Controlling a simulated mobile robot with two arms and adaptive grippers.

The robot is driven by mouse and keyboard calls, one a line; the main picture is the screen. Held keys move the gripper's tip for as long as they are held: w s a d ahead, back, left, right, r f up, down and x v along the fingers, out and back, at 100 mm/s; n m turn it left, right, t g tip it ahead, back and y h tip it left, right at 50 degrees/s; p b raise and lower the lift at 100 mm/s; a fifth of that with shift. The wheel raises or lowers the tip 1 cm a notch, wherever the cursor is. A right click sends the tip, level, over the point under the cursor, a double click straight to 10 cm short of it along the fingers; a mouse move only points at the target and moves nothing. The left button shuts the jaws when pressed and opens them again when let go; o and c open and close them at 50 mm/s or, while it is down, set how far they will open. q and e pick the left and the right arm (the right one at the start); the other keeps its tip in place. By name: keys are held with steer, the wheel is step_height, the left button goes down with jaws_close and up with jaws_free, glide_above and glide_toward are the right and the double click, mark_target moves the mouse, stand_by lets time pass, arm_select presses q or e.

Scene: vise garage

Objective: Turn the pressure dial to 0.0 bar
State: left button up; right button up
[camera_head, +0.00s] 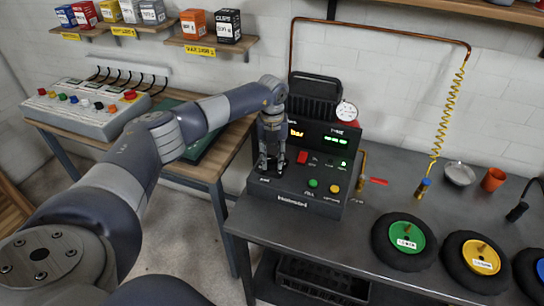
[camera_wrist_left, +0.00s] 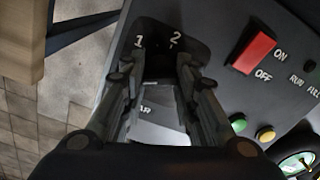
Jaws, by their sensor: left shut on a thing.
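The black control box (camera_head: 300,192) stands on the dark workbench, with its sloped panel facing me. My left gripper (camera_head: 270,166) points down onto the left part of that panel. In the left wrist view its two fingers (camera_wrist_left: 157,68) straddle the dial's place, by the printed marks 1 and 2. It is shut on the pressure dial, which is mostly hidden between the dark fingers, so its pointer cannot be read. The display (camera_head: 297,133) shows orange "bar" lettering; its number is hidden behind my arm. My right gripper is not in view.
The red ON/OFF switch (camera_head: 302,157) is close right of the fingers and also shows in the wrist view (camera_wrist_left: 254,53). A round gauge (camera_head: 346,111) stands behind. Wheels (camera_head: 404,242) lie right.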

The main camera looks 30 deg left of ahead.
arm_select(q)
steer(key=shift+n, duration=0.3)
steer(key=o, duration=1.1)
steer(key=shift+r, duration=0.1)
step_height(320, 180, up, 12)
steer(key=shift+f, duration=0.1)
